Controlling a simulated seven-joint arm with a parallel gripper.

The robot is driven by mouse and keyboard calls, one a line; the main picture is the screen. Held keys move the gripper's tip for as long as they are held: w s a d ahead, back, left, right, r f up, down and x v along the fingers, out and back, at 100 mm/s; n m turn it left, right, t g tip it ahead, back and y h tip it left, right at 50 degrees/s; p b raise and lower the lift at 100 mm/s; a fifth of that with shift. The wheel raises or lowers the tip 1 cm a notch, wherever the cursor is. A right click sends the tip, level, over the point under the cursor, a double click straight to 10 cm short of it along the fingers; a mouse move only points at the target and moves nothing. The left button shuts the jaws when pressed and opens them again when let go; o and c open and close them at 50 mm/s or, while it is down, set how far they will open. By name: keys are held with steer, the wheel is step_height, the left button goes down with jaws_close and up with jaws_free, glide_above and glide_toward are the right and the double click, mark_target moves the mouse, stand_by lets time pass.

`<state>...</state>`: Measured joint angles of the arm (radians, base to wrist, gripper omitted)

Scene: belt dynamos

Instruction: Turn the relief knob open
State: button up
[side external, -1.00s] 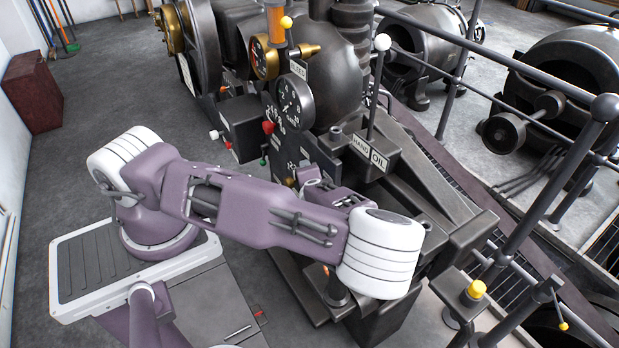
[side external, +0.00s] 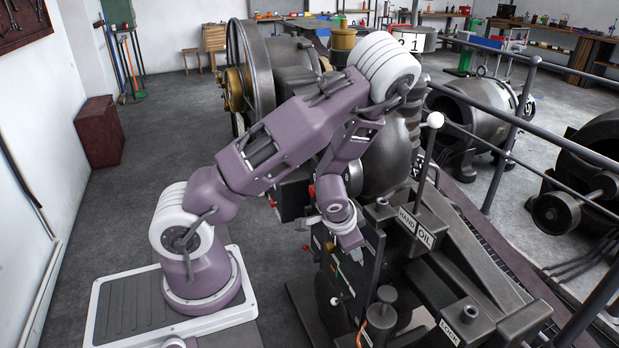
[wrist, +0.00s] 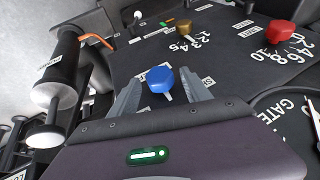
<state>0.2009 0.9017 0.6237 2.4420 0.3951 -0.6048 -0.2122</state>
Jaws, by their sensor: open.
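A dark control panel (wrist: 225,60) fills much of the wrist view. A blue knob (wrist: 158,79) on it shows between the fingertips of my gripper (wrist: 160,88), with a gap on either side. I cannot tell how deep the fingers reach around it. A brass knob (wrist: 184,28) and a red knob (wrist: 281,34) sit farther along the panel, with numbers beside them. The labels are too small or cut off to tell which knob is the relief one. In the side external view, my gripper (side external: 352,250) points down at the panel, and the blue knob is not clearly visible.
A black cylinder with a white-faced end (wrist: 52,92) stands at the left in the wrist view. A box marked HAND OIL (side external: 415,226) with a white-knobbed lever (side external: 435,120) stands right of my gripper. Railings (side external: 510,140) run along the right.

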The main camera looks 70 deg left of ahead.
steer(key=h, duration=0.1)
steer(key=a+h, duration=0.1)
steer(key=h, duration=0.1)
steer(key=shift+r+n, duration=0.1)
steer(key=shift+n, duration=0.3)
steer(key=s+r+y, duration=0.2)
steer(key=r, duration=0.8)
steer(key=s+r+y, duration=0.1)
steer(key=s+r, duration=0.1)
steer(key=r, duration=0.7)
steer(key=s+d+r+t+h, duration=0.1)
steer(key=s+d+r, duration=0.8)
steer(key=s+d, duration=0.2)
steer(key=shift+d+n+h, duration=0.3)
steer(key=shift+n+h, duration=0.1)
